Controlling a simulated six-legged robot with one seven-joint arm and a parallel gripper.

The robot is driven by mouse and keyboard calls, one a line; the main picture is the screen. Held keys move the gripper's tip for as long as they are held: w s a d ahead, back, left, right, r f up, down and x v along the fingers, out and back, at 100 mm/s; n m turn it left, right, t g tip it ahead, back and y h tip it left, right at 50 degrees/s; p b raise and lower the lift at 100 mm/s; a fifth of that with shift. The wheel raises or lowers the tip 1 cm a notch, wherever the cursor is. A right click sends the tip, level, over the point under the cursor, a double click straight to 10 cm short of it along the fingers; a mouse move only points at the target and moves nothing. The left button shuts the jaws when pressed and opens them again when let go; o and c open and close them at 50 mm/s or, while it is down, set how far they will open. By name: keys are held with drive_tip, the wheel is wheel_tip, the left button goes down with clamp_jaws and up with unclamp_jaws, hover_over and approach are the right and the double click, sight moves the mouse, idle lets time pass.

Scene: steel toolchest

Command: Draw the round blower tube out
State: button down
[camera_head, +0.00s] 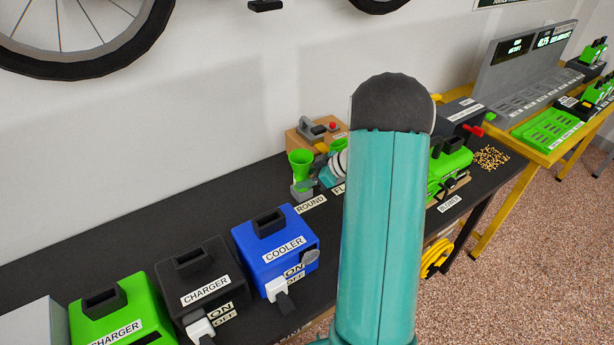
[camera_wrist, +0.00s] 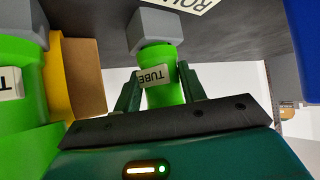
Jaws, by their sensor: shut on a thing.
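The round blower tube is a green piece with a flared top in the head view (camera_head: 301,160). Its lower end meets a small grey holder (camera_head: 303,190) beside the ROUND label (camera_head: 312,204). In the wrist view the tube (camera_wrist: 162,96) carries a TUBE label and runs to the grey holder (camera_wrist: 154,27). My gripper (camera_wrist: 160,76) has one dark green finger on each side of the tube and is shut on it. In the head view my arm hides much of the bench, and the fingers are hard to make out.
A blue cooler (camera_head: 275,250), a black charger (camera_head: 203,283) and a green charger (camera_head: 122,310) stand to the left on the black bench. A green blower (camera_head: 452,165) lies right of my arm. A tan box (camera_head: 306,133) stands behind the tube.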

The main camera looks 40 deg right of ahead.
drive_tip(key=shift+f, duration=0.2)
drive_tip(key=c, duration=0.7)
unclamp_jaws()
drive_tip(key=shift+c, duration=0.2)
drive_tip(key=v, duration=1.4)
drive_tip(key=shift+f, duration=0.1)
drive_tip(key=s+a+r+m+g+h, duration=0.15)
drive_tip(key=a+r, duration=0.35)
drive_tip(key=a, duration=0.6)
drive_tip(key=s+a+r+m+g, duration=0.1)
drive_tip(key=a+r+g, duration=0.25)
drive_tip(key=a, duration=0.75)
drive_tip(key=s+a+r+m+t+h, duration=0.1)
drive_tip(key=s+a+r+m+h, duration=0.1)
drive_tip(key=s+a, duration=0.4)
drive_tip(key=s+a+r+m+t+h, duration=0.1)
drive_tip(key=s+a+r+m+h, duration=0.1)
drive_tip(key=s+a, duration=0.4)
drive_tip(key=shift+r+m+h, duration=0.35)
drive_tip(key=shift+r, duration=0.05)
